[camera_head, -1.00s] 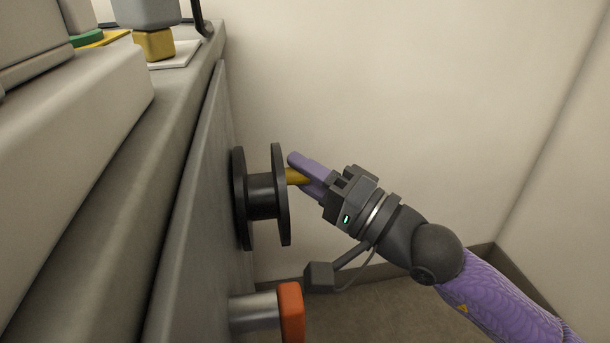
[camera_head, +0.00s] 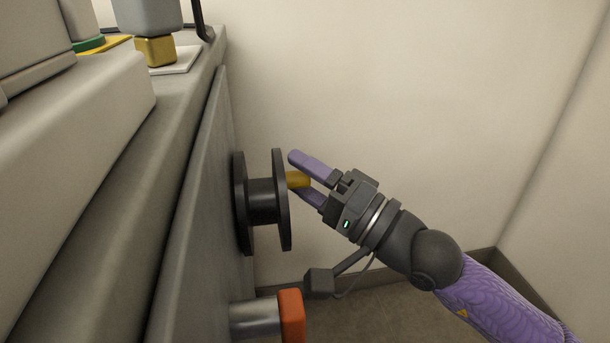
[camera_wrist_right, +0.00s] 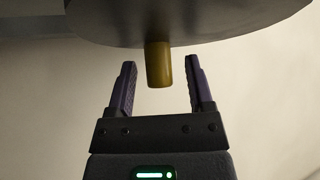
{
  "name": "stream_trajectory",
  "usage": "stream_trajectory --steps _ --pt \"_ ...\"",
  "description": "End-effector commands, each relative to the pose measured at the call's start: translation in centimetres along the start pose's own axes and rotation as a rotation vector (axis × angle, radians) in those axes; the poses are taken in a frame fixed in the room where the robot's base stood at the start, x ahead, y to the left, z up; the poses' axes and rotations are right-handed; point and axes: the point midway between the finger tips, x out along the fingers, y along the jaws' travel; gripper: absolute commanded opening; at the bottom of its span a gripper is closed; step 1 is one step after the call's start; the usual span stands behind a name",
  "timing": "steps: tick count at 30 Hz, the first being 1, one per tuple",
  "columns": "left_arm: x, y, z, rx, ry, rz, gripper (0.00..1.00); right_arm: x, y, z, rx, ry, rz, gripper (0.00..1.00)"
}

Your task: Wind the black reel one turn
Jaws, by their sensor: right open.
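The black reel (camera_head: 264,201) is mounted on the side panel of the cart, with two round flanges and a hub between them. A yellow handle peg (camera_head: 297,180) sticks out from its outer flange; it also shows in the right wrist view (camera_wrist_right: 158,64). My right gripper (camera_head: 301,175) is open, its purple fingers apart on either side of the peg. In the right wrist view, my right gripper (camera_wrist_right: 159,75) has a visible gap between each finger and the peg. The reel's flange fills the top of that view. My left gripper is not in view.
Below the reel, an orange-red knob (camera_head: 291,315) on a grey metal stem sticks out from the cart (camera_head: 185,220). A yellow block (camera_head: 155,50) sits under a grey part on the cart top. Free space lies between the reel and the wall (camera_head: 420,90).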

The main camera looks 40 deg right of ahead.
Motion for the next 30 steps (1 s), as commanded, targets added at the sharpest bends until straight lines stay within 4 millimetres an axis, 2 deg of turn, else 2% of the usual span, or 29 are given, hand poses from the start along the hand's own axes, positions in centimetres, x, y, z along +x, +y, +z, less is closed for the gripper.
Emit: stream_trajectory --steps 7,16,24,30 --pt "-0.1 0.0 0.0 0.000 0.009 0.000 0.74 -1.1 0.1 0.0 0.000 0.000 0.004 0.67" --pt "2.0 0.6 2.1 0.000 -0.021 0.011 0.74 -5.4 -0.1 0.0 0.000 -0.002 0.006 0.67" --pt "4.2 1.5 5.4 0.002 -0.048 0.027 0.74 -9.0 -0.2 -0.1 0.000 0.002 0.002 0.67" --pt "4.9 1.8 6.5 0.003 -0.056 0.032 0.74 -9.9 0.0 0.0 0.000 -0.001 -0.001 0.67"
